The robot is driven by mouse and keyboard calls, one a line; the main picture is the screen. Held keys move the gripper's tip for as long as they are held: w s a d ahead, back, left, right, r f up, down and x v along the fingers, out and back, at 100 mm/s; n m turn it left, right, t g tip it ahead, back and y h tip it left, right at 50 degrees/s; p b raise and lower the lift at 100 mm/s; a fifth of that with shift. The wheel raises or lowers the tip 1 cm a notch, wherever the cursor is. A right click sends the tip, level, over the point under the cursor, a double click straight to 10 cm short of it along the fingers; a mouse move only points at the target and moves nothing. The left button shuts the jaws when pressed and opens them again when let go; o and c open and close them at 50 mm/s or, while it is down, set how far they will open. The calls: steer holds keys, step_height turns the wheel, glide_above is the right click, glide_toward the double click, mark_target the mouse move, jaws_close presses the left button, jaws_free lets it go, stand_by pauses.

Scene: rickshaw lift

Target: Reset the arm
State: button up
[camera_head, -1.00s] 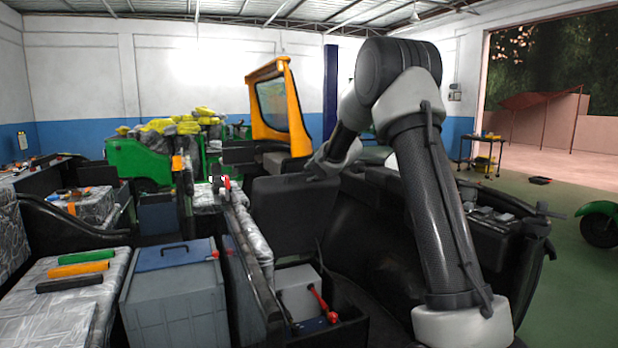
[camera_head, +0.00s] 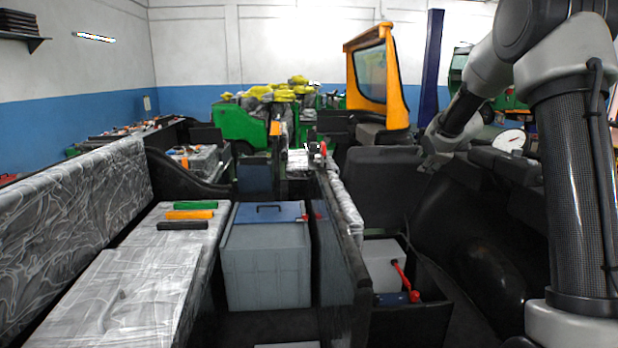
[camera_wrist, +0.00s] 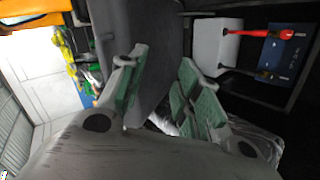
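My arm crosses the right side of the head view, and its wrist end hangs beside the black seat back (camera_head: 385,185). My gripper (camera_wrist: 162,90) shows in the wrist view with its two green-padded fingers apart and nothing between them. In the head view its fingers are too small and dark to make out. The black panel of the seat lies just beyond the fingers in the wrist view. I cannot tell whether they touch it.
A grey box with a blue lid (camera_head: 265,265) stands left of a white box with a red-ended cable (camera_head: 385,265). Orange, green and black bars, including the orange bar (camera_head: 190,214), lie on a plastic-wrapped seat. An orange-framed cab (camera_head: 378,75) stands behind.

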steer(key=s+d+f+m+g+h, duration=0.1)
steer(key=s+f+m+g, duration=0.2)
steer(key=s, duration=0.6)
steer(key=s+f+m+g, duration=0.1)
steer(key=s+m+g, duration=0.1)
steer(key=s+m, duration=0.5)
steer(key=s+a+r+m, duration=0.1)
steer(key=s+a+r, duration=0.1)
steer(key=s, duration=0.9)
steer(key=s+a+r+m+y, duration=0.1)
steer(key=s+a+r, duration=0.1)
steer(key=s, duration=0.9)
steer(key=s+a+r+m+g+y, duration=0.1)
steer(key=s+a, duration=0.3)
steer(key=s, duration=0.8)
steer(key=shift+a+r+m, duration=0.35)
steer(key=shift+r+m, duration=0.05)
steer(key=shift+r, duration=0.3)
steer(key=shift+s, duration=0.1)
